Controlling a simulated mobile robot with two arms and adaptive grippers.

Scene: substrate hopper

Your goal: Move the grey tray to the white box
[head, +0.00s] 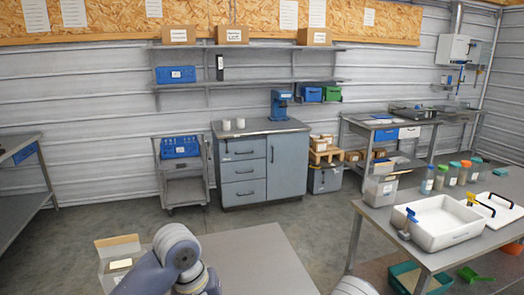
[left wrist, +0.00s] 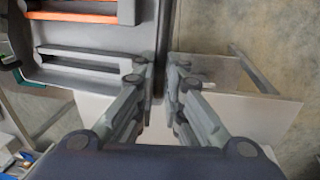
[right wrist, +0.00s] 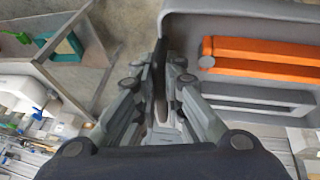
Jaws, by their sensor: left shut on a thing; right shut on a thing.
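The grey tray shows in the left wrist view (left wrist: 147,32) and the right wrist view (right wrist: 240,8), with long orange and grey pieces lying in it. My left gripper (left wrist: 160,75) is shut on one wall of the tray. My right gripper (right wrist: 164,75) is shut on another wall of it. The tray and both grippers are out of the head view. A white open box (head: 445,238) stands on the right-hand table in the head view.
The right-hand table (head: 380,215) also bears a white lid (head: 497,210), a clear bin (head: 380,190) and several lidded jars. A grey tabletop (head: 255,262) and an open carton (head: 117,262) are at the front. Open floor lies between the tables and the grey cabinet (head: 262,165).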

